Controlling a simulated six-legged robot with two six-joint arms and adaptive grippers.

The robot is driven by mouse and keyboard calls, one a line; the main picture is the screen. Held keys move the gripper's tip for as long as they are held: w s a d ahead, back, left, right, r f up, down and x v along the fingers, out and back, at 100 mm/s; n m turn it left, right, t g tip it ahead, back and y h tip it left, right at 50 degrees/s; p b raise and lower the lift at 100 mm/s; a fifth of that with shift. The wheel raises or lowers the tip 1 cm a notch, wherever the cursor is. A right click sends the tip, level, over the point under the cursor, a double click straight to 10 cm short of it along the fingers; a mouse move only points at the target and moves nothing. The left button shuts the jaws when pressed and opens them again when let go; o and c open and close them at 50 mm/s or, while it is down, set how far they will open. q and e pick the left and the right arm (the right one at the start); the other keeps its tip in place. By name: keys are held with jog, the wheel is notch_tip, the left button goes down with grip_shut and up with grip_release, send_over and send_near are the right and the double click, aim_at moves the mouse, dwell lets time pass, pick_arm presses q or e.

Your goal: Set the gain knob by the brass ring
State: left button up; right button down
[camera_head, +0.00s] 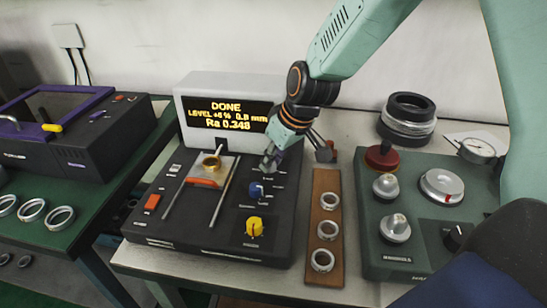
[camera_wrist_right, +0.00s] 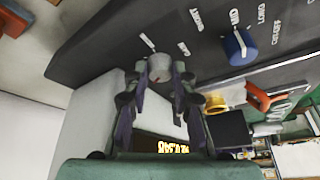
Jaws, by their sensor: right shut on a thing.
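My right gripper (camera_head: 268,163) is at the back right of the dark measuring unit (camera_head: 188,238), beyond the blue knob. The head view hides this knob behind the gripper. The brass ring (camera_head: 212,163) lies on the unit's plate at the back. The unit's display (camera_head: 226,117) reads DONE, a level of a few percent, 0.8 mm and an Ra value. My left gripper is not in view.
The blue cut-off knob (camera_head: 256,191) and yellow knob (camera_head: 254,227) are close by. An orange bar (camera_head: 202,183) lies near the brass ring. A wooden strip with steel rings (camera_head: 325,202) and a green gauge unit (camera_head: 420,215) stand to the right.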

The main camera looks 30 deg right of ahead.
jog(key=shift+w, duration=0.1)
dwell(0.3)
jog(key=c, duration=1.1)
grip_release()
jog(key=v, duration=1.2)
